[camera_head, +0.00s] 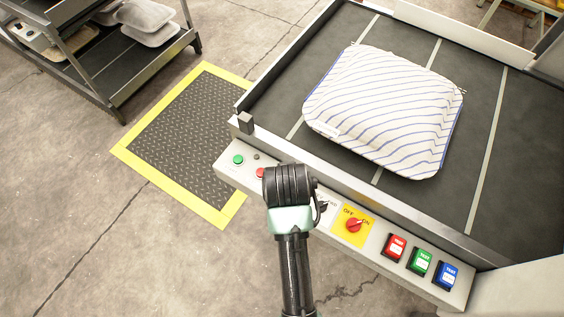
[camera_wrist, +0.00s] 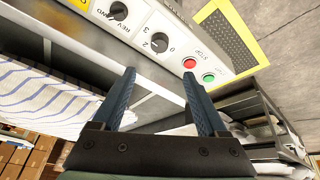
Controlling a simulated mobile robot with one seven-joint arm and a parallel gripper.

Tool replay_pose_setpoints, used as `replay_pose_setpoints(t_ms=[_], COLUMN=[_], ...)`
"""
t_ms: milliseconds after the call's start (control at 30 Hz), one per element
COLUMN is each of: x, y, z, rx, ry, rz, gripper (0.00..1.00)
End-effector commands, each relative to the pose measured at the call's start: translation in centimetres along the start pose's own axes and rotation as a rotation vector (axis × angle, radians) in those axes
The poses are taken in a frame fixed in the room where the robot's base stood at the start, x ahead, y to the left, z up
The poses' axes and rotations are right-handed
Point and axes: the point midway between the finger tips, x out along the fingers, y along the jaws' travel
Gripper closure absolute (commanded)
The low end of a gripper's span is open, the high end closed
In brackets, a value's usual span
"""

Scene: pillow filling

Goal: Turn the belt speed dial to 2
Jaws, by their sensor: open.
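The belt speed dial (camera_wrist: 160,42) is a black knob on the pale control panel in the wrist view, with the figures 0, 2 and 3 readable around it. Which figure its pointer faces is too small to tell. My gripper (camera_wrist: 159,74) is open and empty, its two blue-grey fingers apart, with the dial showing beyond the gap between the tips. I see no contact. In the head view my gripper (camera_head: 290,185) is over the panel and hides the dial.
A REV/FWD knob (camera_wrist: 118,10) is beside the dial. Red (camera_wrist: 190,62) and green (camera_wrist: 209,77) buttons are on its other side. A striped pillow (camera_head: 385,110) lies on the belt.

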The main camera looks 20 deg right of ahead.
Motion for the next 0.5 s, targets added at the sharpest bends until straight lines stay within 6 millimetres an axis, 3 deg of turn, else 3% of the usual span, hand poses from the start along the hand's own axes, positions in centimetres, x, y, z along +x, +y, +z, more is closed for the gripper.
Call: replay_pose_setpoints(t_ms=[67,233,500], x=[-0.5,0.6,5.3], y=[0.3,0.3,0.3], z=[0.3,0.7,0.8], rx=[0.002,0.003,0.003], ry=[-0.022,-0.032,-0.032], rz=[0.004,0.006,0.005], gripper=[0.24,0.24,0.24])
